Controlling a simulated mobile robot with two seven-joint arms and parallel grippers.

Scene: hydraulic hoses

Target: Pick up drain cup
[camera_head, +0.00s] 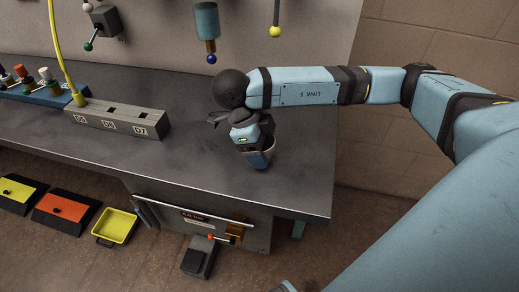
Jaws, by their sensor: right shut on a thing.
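The drain cup (271,151), a small grey cup, is on or just above the dark metal bench top (205,165) near its right front part. My right gripper (258,158) reaches down from the right-hand arm and is shut on the cup. The gripper covers much of the cup, so I cannot tell whether its base touches the bench. My left gripper is not in view.
A grey block with labelled ports (120,117) and a yellow hose (58,45) stand at the left. A blue cylinder (207,20) hangs at the back. The bench around the cup is clear.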

